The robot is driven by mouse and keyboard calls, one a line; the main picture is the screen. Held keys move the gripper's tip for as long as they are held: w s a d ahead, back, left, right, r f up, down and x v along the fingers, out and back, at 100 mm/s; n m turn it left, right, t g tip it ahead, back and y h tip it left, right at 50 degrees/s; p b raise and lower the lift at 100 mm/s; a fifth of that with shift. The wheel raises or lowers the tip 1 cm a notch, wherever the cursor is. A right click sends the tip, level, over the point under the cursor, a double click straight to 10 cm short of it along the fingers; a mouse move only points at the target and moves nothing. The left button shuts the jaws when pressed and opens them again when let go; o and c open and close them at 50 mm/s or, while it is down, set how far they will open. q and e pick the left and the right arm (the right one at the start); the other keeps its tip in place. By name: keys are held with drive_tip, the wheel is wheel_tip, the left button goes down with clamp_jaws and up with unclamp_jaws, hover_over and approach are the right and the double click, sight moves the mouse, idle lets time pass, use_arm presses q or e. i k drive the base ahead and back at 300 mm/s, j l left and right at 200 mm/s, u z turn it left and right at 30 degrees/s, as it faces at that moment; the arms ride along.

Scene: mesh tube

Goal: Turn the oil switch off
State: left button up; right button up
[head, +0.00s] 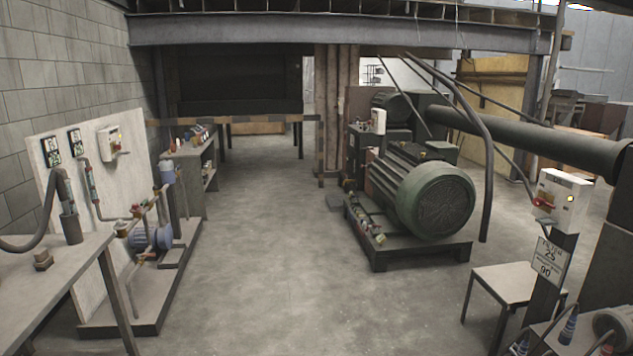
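Three white switch boxes show in the head view, and I cannot tell from any lettering which is the oil switch. The near right switch box (563,199) sits on a dark post and has a red handle (543,203) and a lit yellow lamp. The left switch box (109,142) is on an upright pale board and has a red part and a small greenish-yellow light. The far switch box (379,121) stands by the green motor and has a red part. The exact handle positions are too small to read. Neither of my grippers is in view.
The grey floor (270,260) is clear down the middle. A table (60,275) and a pump stand (115,325) are on the left. A big green motor (430,195) on a dark base is right of centre. A small table (505,283) stands at right.

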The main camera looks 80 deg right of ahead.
sight(537, 202)
drive_tip(key=l+z, duration=0.15)
drive_tip(key=z, duration=3.9)
drive_tip(key=i+j, duration=0.4)
drive_tip(key=i+j+z, duration=0.15)
drive_tip(key=i+j, duration=0.6)
drive_tip(key=j, duration=0.25)
drive_tip(key=z, duration=0.05)
